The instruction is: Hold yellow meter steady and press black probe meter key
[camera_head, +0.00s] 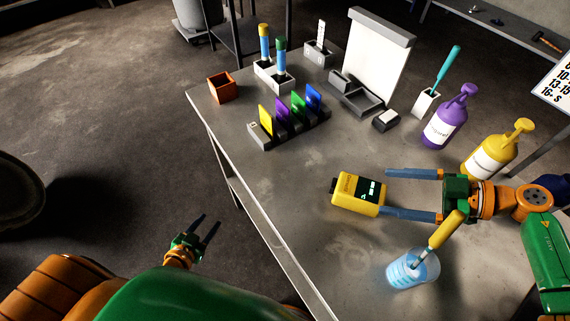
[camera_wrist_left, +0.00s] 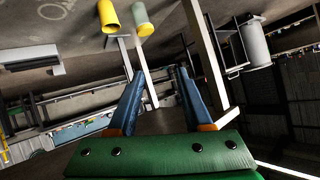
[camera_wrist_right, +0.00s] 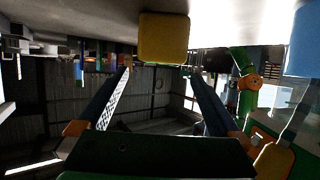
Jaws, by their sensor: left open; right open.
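The yellow meter (camera_head: 346,190) lies on the table with a dark face and lit display toward the right. A small black part (camera_head: 333,186) shows at its left end. My right gripper (camera_head: 371,192) is open; its blue fingers reach in from the right toward the meter, and no grip shows. In the right wrist view a yellow block (camera_wrist_right: 163,38), which looks like the meter, is at top centre near the fingertips. My left gripper (camera_head: 211,219) is open and empty over the floor left of the table; its fingers also show in the left wrist view (camera_wrist_left: 156,75). I cannot make out the key.
A beaker of blue liquid (camera_head: 402,272) with a yellow-handled stick (camera_head: 445,230) stands close below the right gripper. Yellow (camera_head: 490,158) and purple (camera_head: 443,125) bottles stand behind it. A rack of coloured cards (camera_head: 260,142) is further back. Table left of the meter is clear.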

